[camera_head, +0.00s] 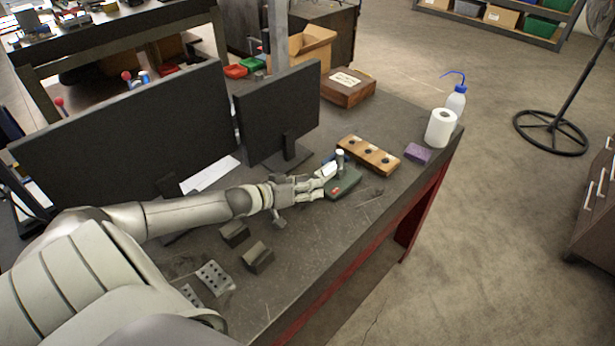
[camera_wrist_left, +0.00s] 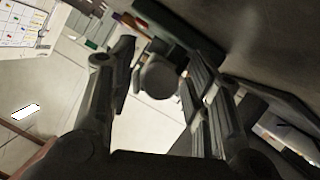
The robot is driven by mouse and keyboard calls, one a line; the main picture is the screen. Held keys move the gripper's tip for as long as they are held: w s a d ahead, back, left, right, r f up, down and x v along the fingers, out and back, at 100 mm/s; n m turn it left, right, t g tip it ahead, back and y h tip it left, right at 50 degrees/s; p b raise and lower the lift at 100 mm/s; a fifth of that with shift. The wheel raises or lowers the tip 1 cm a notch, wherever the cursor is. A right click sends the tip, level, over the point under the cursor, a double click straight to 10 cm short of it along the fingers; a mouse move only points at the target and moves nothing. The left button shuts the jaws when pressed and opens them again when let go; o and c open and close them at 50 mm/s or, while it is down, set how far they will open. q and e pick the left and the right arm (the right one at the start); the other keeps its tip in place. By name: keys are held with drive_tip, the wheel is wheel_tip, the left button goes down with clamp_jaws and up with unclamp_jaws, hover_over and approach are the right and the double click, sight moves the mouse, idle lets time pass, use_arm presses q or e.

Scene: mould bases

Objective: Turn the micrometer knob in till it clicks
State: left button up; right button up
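The micrometer stands on the table with a dark green base (camera_head: 346,184) and an upright grey knob (camera_head: 340,158). In the left wrist view the round end of the knob (camera_wrist_left: 158,78) shows between the two fingers. My left gripper (camera_head: 329,170) is at the micrometer, reaching in from the left. In the wrist view the left gripper (camera_wrist_left: 160,85) looks open, with a finger on each side of the knob and narrow gaps beside it. Contact cannot be made out for certain. My right gripper is not in view.
A wooden block with dark holes (camera_head: 368,155) lies just behind the micrometer. A purple block (camera_head: 418,153), a paper roll (camera_head: 441,128) and a wash bottle (camera_head: 456,102) stand at the far right end. Two monitors (camera_head: 130,140) (camera_head: 278,110) stand behind my arm. Dark metal blocks (camera_head: 257,257) lie nearer.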

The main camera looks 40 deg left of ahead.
use_arm(q)
drive_tip(key=shift+v, duration=6)
drive_tip(key=shift+d, duration=0.1)
drive_tip(key=shift+f, duration=0.1)
